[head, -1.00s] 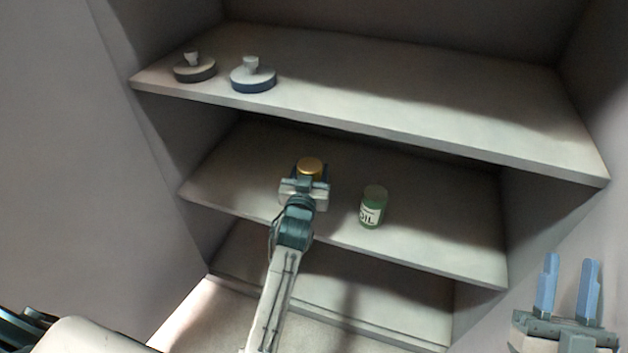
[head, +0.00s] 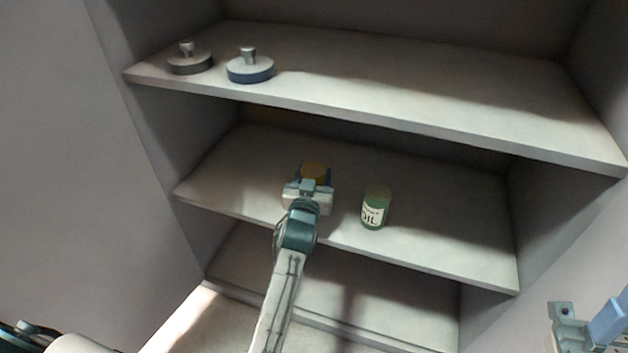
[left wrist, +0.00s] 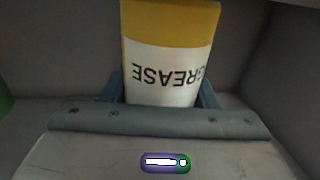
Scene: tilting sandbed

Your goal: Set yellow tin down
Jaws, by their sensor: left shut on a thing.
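The yellow tin (head: 314,170) is over the middle shelf (head: 430,215), mostly hidden behind my left gripper in the head view. My left gripper (head: 313,175) is shut on it, with a blue finger on either side. In the left wrist view the tin (left wrist: 172,28) shows a yellow band and a white label reading GREASE, upside down in that picture. Whether its base touches the shelf cannot be seen. My right gripper (head: 608,322) is at the lower right edge of the head view, partly cut off, away from the shelves.
A green OIL tin (head: 375,208) stands on the middle shelf, right of my left gripper. Two round knobbed objects, a dark one (head: 190,62) and a blue-rimmed one (head: 250,68), sit on the upper shelf (head: 420,95). The middle shelf is clear further right.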

